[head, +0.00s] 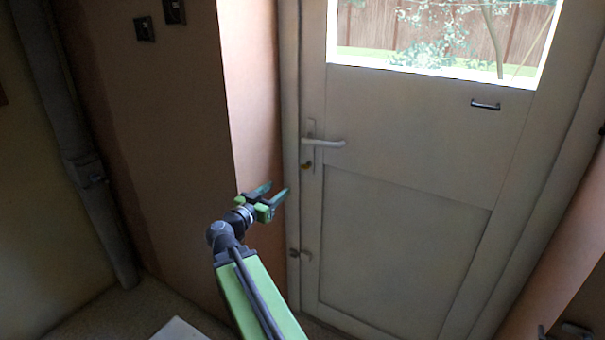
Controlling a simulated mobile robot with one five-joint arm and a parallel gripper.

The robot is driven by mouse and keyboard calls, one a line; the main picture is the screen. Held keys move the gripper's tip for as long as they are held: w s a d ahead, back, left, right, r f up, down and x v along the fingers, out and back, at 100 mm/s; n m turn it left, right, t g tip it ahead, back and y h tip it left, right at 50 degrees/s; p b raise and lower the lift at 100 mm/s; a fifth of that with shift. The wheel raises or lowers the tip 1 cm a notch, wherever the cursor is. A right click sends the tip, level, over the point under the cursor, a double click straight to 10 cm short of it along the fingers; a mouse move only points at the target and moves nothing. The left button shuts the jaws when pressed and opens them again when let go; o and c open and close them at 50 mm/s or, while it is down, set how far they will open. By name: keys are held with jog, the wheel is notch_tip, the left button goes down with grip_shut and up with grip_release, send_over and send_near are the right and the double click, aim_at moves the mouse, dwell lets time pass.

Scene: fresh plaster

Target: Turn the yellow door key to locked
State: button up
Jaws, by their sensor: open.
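The yellow door key (306,166) is a small yellow spot in the lock plate on the left side of the white door (400,140), just below the lever handle (325,143). It is too small to tell which way it is turned. My gripper (274,193) has green-and-black jaws and is open and empty. In the picture it sits below and to the left of the key, in front of the door frame and the wall edge, apart from the key. My green arm reaches up to it from the bottom.
The door has a window (440,40) at the top and a small dark pull (485,105) at the upper right. A second small fitting (300,253) sits low on the door's left edge. A pipe (95,190) runs down the left wall. A pale flat object (180,330) lies at the bottom.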

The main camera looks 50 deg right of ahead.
aim_at(306, 166)
jog(key=x, duration=1.6)
jog(key=shift+d, duration=0.1)
